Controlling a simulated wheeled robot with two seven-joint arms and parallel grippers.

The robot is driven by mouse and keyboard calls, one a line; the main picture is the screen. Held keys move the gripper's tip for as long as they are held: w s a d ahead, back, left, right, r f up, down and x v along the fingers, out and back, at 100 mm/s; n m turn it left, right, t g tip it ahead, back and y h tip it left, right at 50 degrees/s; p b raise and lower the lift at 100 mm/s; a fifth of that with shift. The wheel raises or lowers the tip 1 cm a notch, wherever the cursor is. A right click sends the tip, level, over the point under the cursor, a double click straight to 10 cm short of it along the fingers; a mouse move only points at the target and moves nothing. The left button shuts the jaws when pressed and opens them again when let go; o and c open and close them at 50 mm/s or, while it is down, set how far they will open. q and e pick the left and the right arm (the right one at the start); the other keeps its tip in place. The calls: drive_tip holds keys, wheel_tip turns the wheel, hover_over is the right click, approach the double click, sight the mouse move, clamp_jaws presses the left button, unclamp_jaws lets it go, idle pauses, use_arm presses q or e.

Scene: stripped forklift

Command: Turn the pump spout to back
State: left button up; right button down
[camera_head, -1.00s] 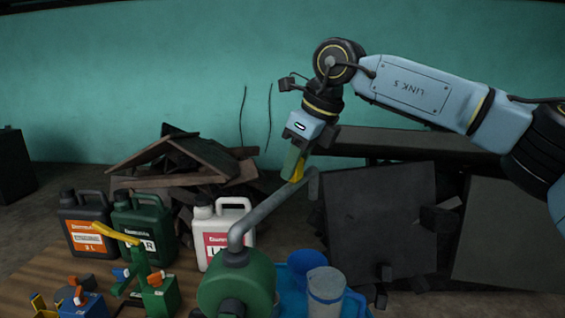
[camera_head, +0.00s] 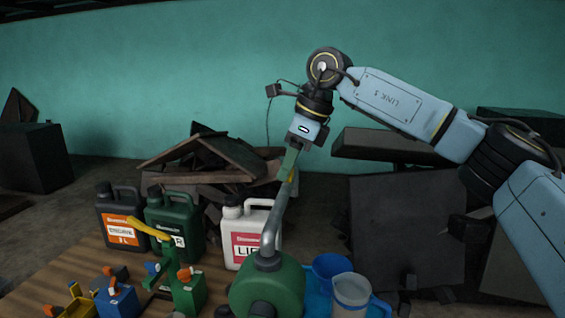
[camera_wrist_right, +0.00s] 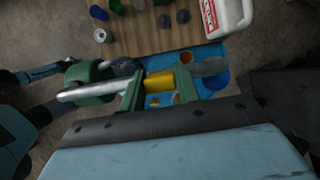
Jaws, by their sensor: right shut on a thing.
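The pump has a round green body (camera_head: 267,285) at the bottom centre of the head view, with a grey bent spout (camera_head: 275,222) rising from its top. The spout points away toward the back and slightly right. My right gripper (camera_head: 290,168) is shut on the spout's far part. In the right wrist view the spout (camera_wrist_right: 90,94) runs from the left to between the green fingers of the gripper (camera_wrist_right: 159,84), where a yellow piece shows. The spout's tip is hidden in the head view. My left gripper is not in view.
A blue tray (camera_head: 318,303) with a blue jug (camera_head: 331,268) and a clear measuring jug (camera_head: 352,293) stands right of the pump. A white jug (camera_head: 246,240), a green jug (camera_head: 174,222) and a dark jug (camera_head: 121,213) stand behind. Dark panels and scrap lie farther back.

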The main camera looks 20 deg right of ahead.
drive_tip(key=shift+a+r, duration=0.1)
drive_tip(key=c, duration=1)
unclamp_jaws()
drive_tip(key=shift+w, duration=0.1)
drive_tip(key=v, duration=1.3)
drive_tip(key=shift+r+b, duration=0.1)
drive_tip(key=shift+b, duration=0.2)
